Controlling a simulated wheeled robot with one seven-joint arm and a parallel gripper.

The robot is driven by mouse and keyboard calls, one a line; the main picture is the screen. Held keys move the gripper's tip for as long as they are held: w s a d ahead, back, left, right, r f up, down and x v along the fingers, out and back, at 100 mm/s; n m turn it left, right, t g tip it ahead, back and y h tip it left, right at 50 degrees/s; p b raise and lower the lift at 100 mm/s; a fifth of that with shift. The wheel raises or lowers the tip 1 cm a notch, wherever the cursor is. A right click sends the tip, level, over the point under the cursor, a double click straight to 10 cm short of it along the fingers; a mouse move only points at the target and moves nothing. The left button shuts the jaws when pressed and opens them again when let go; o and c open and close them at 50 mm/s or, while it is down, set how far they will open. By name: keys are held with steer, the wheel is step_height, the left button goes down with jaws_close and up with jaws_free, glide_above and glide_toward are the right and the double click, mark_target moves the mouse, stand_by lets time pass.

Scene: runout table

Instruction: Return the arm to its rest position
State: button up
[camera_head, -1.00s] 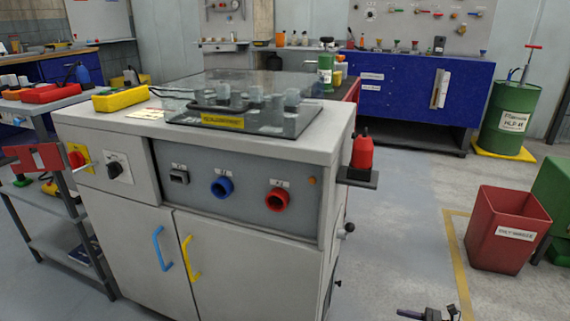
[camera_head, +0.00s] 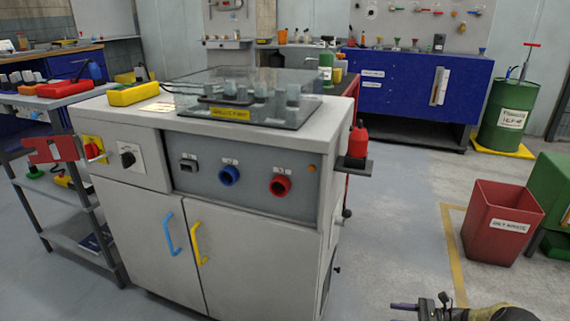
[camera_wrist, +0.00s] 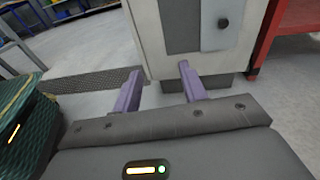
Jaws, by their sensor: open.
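My gripper (camera_head: 418,306) shows at the bottom right of the head view, low over the grey floor and apart from the cabinet. In the wrist view its two purple fingers (camera_wrist: 157,88) stand apart with nothing between them. They point toward the lower part of a light cabinet side (camera_wrist: 150,35) and the floor. Part of my arm shows at the bottom edge of the head view; the rest is out of frame.
The grey runout table cabinet (camera_head: 255,250) fills the middle left, with a glass cover (camera_head: 265,85) on top. A red bottle (camera_head: 357,142) stands on its side shelf. A red waste bin (camera_head: 500,222) stands right. Floor between is clear.

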steer(key=s+a+r+n+g+h+p, duration=0.2)
steer(key=a+r+n+g+h+p, duration=0.25)
steer(key=r, duration=0.45)
steer(key=s+a+r+n+g+h+p, duration=0.2)
steer(key=a+r+n+h, duration=0.25)
steer(key=a+r, duration=0.35)
steer(key=s+a+r+n+t+h+p, duration=0.2)
steer(key=s+a+r+n+h+p, duration=0.2)
steer(key=s+r+n, duration=0.45)
steer(key=s+a+r+n+t+h+p, duration=0.3)
steer(key=s+r, duration=0.3)
steer(key=r, duration=0.6)
step_height(320, 180, up, 38)
steer(key=p, duration=3.8)
steer(key=shift+s+a, duration=0.15)
steer(key=shift+g, duration=0.25)
steer(key=shift+c, duration=0.7)
